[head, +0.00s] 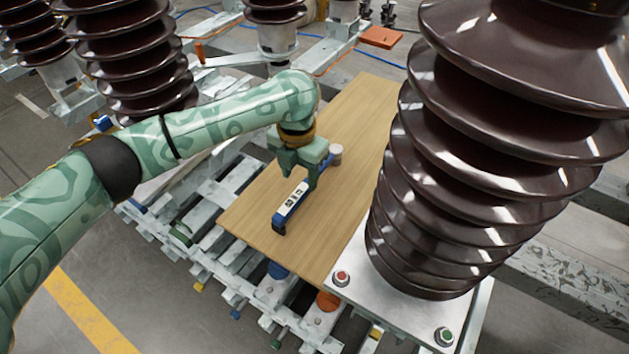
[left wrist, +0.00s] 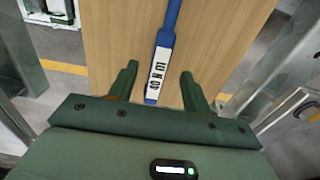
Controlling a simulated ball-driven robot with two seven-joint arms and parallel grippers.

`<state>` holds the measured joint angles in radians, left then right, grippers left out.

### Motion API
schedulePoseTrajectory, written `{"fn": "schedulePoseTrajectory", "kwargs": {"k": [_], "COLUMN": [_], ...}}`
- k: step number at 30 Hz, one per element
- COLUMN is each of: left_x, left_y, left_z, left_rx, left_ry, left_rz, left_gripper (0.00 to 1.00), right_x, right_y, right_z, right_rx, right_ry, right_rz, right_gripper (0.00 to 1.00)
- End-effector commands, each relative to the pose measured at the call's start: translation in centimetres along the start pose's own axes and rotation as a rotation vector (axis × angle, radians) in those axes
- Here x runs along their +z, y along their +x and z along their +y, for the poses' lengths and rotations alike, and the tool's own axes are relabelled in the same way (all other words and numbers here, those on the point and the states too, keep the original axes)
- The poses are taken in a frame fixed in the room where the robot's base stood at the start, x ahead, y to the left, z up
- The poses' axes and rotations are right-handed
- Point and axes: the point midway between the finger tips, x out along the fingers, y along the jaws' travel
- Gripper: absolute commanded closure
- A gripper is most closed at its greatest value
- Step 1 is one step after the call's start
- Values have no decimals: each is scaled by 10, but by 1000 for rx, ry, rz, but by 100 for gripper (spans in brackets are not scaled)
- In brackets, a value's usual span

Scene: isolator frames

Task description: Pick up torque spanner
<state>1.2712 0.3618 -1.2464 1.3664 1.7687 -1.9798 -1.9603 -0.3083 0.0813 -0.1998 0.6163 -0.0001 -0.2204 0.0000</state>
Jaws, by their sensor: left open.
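The torque spanner (head: 293,201) lies on a wooden board (head: 350,123). It has a blue body with a white label and a dark end toward the front. In the left wrist view the spanner (left wrist: 161,60) runs lengthwise between the two fingers, apart from both. My left gripper (head: 309,180) is open above the spanner and hides part of its middle. Its fingers also show in the left wrist view (left wrist: 158,84), one on each side of the spanner's labelled part. My right gripper is not in view.
A large brown ribbed insulator (head: 470,160) stands close on the right of the board. More insulators (head: 130,60) stand at the back left. The board's far part is clear.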

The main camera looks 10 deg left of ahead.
Motion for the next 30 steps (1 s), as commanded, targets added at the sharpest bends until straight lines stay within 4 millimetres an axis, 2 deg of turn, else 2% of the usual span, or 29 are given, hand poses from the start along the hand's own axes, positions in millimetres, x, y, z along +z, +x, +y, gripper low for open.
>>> {"fn": "schedulePoseTrajectory", "kwargs": {"k": [1,8,16,23,24,29,30], "left_x": [0,1,5,6,6,6,6], "left_y": [10,24,68,66,66,66,66], "left_z": [0,0,0,0,0,0,0], "left_rx": [-1,-1,-1,1,1,1,1], "left_ry": [0,-1,0,0,0,0,0], "left_rz": [2,-1,2,-4,-4,-4,-4], "left_gripper": [51,51,51,51,56,100,100], "right_x": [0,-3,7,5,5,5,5], "right_y": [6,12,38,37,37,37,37], "right_z": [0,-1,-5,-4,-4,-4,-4], "right_rx": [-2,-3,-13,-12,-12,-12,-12], "right_ry": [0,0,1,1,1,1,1], "right_rz": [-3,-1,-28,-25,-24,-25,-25], "right_gripper": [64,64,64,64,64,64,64]}}
